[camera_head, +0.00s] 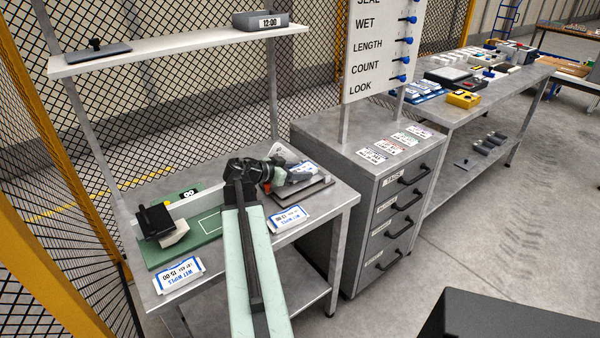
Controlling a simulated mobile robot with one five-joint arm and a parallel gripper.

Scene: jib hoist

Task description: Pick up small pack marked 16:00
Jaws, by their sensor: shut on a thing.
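My gripper (280,175) is over the back right of the near bench, at the end of my pale green arm. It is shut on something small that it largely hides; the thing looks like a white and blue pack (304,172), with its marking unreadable. A dark flat tray (308,190) is just below. A blue and white wet wipes pack marked 15:00 (180,275) lies at the bench's front left. Another such pack (287,219) lies at the front edge right of my arm, its print upside down. I cannot make out 16:00 on any pack.
A green board (205,228) with a black and white device (160,224) stands on the left of the bench. A shelf (170,47) above holds a grey box marked 12:00 (262,20). A drawer cabinet (350,185) stands close on the right, with a sign board (375,45) above.

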